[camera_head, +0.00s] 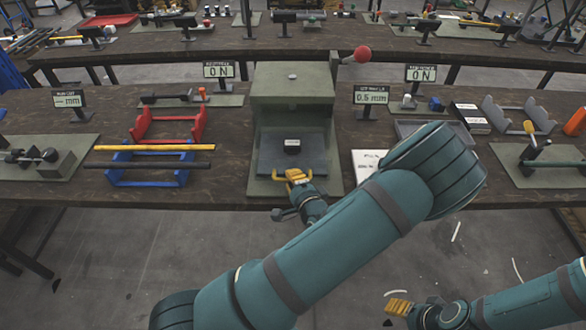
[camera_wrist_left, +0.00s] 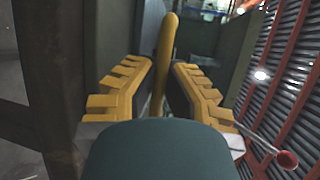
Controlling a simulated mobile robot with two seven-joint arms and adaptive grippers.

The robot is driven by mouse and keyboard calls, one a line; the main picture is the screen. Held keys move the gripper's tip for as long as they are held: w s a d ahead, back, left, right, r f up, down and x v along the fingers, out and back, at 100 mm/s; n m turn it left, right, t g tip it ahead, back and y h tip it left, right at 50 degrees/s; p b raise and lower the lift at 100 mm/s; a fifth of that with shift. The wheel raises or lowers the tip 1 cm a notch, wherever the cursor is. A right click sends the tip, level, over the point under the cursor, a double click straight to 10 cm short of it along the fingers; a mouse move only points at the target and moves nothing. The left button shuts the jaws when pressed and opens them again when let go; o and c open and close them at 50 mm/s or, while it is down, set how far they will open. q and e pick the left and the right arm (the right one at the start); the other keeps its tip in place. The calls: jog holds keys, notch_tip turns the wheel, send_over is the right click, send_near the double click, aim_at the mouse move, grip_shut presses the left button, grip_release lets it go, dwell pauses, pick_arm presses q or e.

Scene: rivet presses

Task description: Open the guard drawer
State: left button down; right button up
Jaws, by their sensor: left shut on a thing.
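The press (camera_head: 292,85) is a grey-green box on the middle bench, with a red ball on a lever at its upper right. At its front is a dark blue-grey drawer area (camera_head: 268,150) with a small black labelled block (camera_head: 292,146). My left gripper (camera_head: 293,177) is at the front edge of this area. In the left wrist view its yellow fingers (camera_wrist_left: 160,95) are shut on a yellow handle (camera_wrist_left: 168,42) that stands between them. How far the drawer is out I cannot tell. My right gripper (camera_head: 398,305) is at the lower right, away from the bench; its finger gap is unclear.
Left of the press stand a red rack (camera_head: 168,125) and a blue rack (camera_head: 150,176) with rods. A white sign (camera_head: 368,163) and a grey tray (camera_head: 425,127) lie on the right, near my left arm. The floor before the bench is mostly clear.

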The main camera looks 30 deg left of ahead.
pick_arm(q)
jog(key=shift+s+d, duration=0.3)
jog(key=shift+s, duration=0.35)
jog(key=c, duration=1)
grip_release()
jog(key=shift+w, duration=0.1)
jog(key=shift+d, duration=0.1)
jog(key=v, duration=1.1)
jog(key=shift+s+d+r, duration=0.1)
jog(key=shift+s+d, duration=0.15)
jog(key=shift+s, duration=0.05)
